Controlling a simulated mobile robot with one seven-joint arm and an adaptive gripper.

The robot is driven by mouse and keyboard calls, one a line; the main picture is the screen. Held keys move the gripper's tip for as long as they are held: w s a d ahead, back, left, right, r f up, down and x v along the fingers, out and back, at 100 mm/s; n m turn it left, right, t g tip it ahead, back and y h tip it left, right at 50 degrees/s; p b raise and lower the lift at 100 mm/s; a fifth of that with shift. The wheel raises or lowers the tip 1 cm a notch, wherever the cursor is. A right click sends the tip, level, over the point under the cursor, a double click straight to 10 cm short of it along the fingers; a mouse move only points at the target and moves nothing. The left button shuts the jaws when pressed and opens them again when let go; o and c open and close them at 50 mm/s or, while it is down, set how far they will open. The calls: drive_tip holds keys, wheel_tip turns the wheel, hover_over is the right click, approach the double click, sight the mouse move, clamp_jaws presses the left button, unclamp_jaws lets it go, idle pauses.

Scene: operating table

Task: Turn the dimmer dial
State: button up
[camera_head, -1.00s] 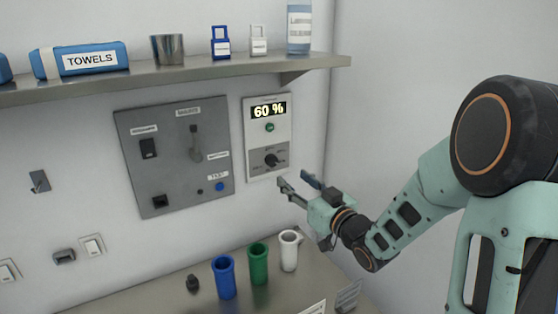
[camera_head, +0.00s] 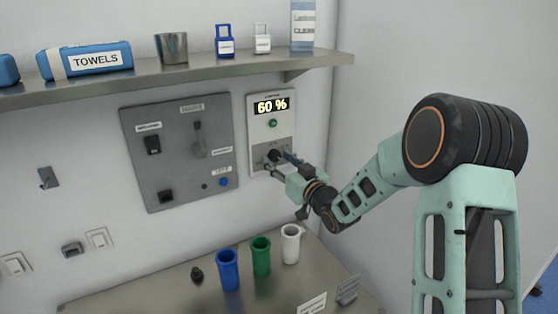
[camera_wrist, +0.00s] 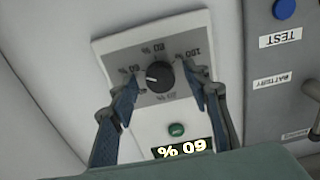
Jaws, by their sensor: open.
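The dimmer panel (camera_head: 284,113) is a pale plate on the wall with a display reading 60 % and a green button (camera_head: 273,123) below it. The black dimmer dial (camera_wrist: 160,76) shows in the wrist view between my fingers, with percent marks around it. In the head view the dial (camera_head: 273,155) is partly covered by my gripper (camera_head: 277,163). In the wrist view my gripper (camera_wrist: 166,98) is open, with one blue-padded finger on each side of the dial and visible gaps to it. I cannot tell how far the fingertips stand from the panel.
A grey switch panel (camera_head: 180,178) is on the wall left of the dimmer. A metal shelf (camera_head: 200,77) with towels and bottles runs above. Blue, green and white cups (camera_head: 290,244) stand on the counter (camera_head: 190,302) below.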

drive_tip(key=shift+c, duration=0.7)
drive_tip(key=c, duration=1)
drive_tip(key=shift+f+n+b, duration=0.15)
drive_tip(key=shift+n+b, duration=0.15)
drive_tip(key=shift+b, duration=0.45)
drive_tip(key=n+b, duration=0.1)
drive_tip(key=b, duration=0.2)
drive_tip(key=shift+f+n+b, duration=0.2)
drive_tip(key=shift+n+b, duration=0.1)
drive_tip(key=shift+b, duration=0.05)
drive_tip(key=n+b, duration=0.3)
drive_tip(key=b, duration=0.3)
drive_tip(key=n+b, duration=0.3)
drive_tip(key=b, duration=0.2)
drive_tip(key=shift+r+n, duration=0.15)
drive_tip(key=shift+n, duration=0.15)
drive_tip(key=n+b, duration=0.3)
drive_tip(key=shift+r, duration=0.25)
drive_tip(key=shift+r+b, duration=0.1)
drive_tip(key=shift+b, duration=0.25)
